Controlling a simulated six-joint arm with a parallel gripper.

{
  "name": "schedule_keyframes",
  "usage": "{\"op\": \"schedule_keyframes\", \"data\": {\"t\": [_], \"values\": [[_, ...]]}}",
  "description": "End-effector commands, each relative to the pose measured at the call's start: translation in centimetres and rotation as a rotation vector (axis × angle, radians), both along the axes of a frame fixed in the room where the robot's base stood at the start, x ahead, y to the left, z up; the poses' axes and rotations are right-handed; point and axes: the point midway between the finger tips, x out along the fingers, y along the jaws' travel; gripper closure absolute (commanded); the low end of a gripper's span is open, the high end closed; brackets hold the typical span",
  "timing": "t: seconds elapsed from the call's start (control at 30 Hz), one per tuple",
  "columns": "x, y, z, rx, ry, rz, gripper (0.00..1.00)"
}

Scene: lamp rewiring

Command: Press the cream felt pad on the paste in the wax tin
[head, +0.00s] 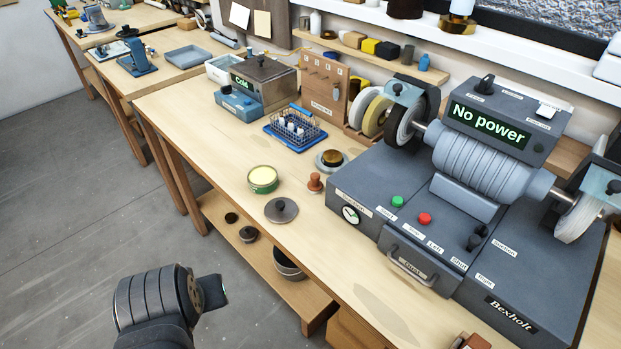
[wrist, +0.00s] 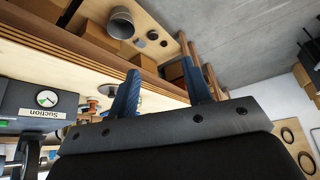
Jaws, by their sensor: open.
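The wax tin (head: 263,177) is an open round green tin with pale cream paste filling it, on the workbench left of the big grey machine. A small terracotta-coloured knobbed piece (head: 316,182) stands upright to its right; I cannot tell whether a cream felt pad is under it. It shows small in the wrist view (wrist: 92,105). No cream felt pad shows clearly. My gripper (head: 221,290) is over the floor in front of the bench, well apart from the tin. In the wrist view its two blue fingers (wrist: 163,72) are spread with nothing between them.
A dark knobbed lid (head: 281,210) lies just in front of the tin. A dish with a brown disc (head: 331,160) and a blue wire basket (head: 295,130) stand behind. The grey machine (head: 470,190) reads "No power". The bench's front left is clear; a lower shelf (head: 262,258) holds pots.

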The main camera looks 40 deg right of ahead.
Motion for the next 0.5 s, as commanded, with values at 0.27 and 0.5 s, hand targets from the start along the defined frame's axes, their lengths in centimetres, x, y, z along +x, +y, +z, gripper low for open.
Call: {"op": "schedule_keyframes", "data": {"t": [0.27,0.5], "values": [[0.5,-0.7,0.5,0.001,0.005,-0.033,0.64],[3.5,-5.7,2.8,0.0,0.027,-0.256,0.64]]}}
